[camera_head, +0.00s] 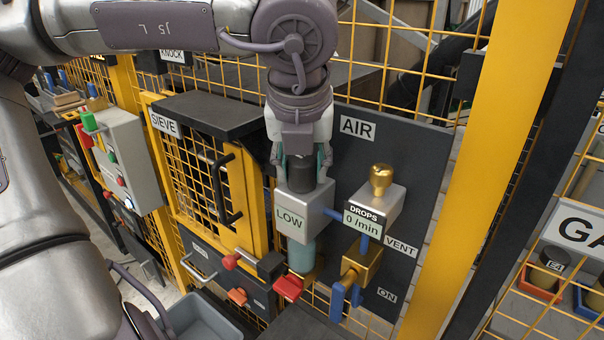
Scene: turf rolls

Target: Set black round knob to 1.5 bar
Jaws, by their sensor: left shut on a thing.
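The black round knob (301,176) stands on top of a grey metal block with a green display (291,223) that reads LOW, on the dark AIR panel (357,157). My left gripper (303,167) comes down from above, its fingers shut around the knob's sides. The fingers and palm hide part of the knob. No bar number can be read. My right gripper is not in view.
Right of the knob is a block with a brass knob (381,180) and a DROPS 0 /min display (362,217). Below are a red lever (288,288) and a blue handle (338,300). A SIEVE door with a black handle (222,190) stands left.

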